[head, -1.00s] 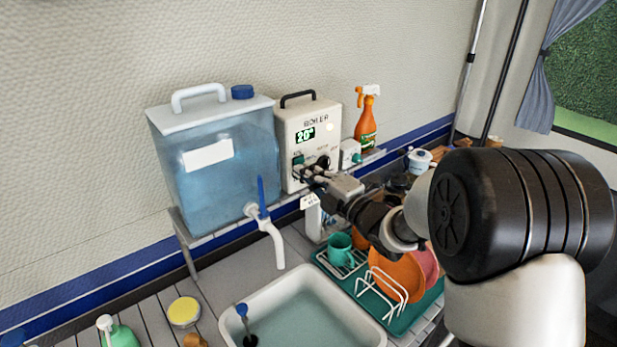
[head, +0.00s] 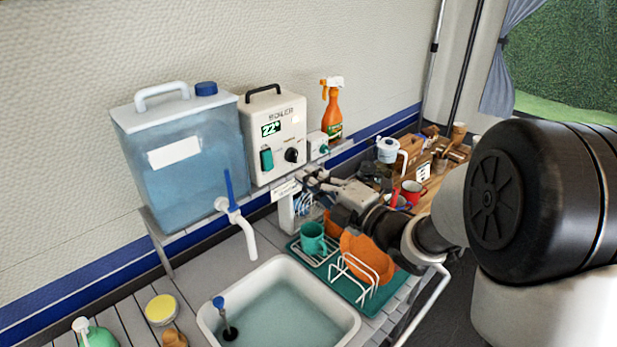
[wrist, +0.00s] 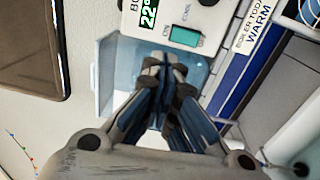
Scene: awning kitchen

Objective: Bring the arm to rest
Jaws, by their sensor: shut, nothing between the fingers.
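My gripper (head: 312,180) is shut and empty in the head view, in front of the shelf just right of the boiler's lower edge. In the wrist view my gripper (wrist: 165,62) shows its fingertips together, with the boiler panel (wrist: 170,20) just beyond them. The white boiler (head: 274,140) stands on the shelf, and its display reads 22. Its green switch and black knob are uncovered in the head view. My arm reaches in from the right above the dish rack (head: 372,290) and hides part of it.
A blue water tank (head: 190,185) with a tap stands left of the boiler. An orange spray bottle (head: 332,112) is to its right. Below are a sink (head: 285,310), a teal mug (head: 313,238) and orange plates (head: 366,262).

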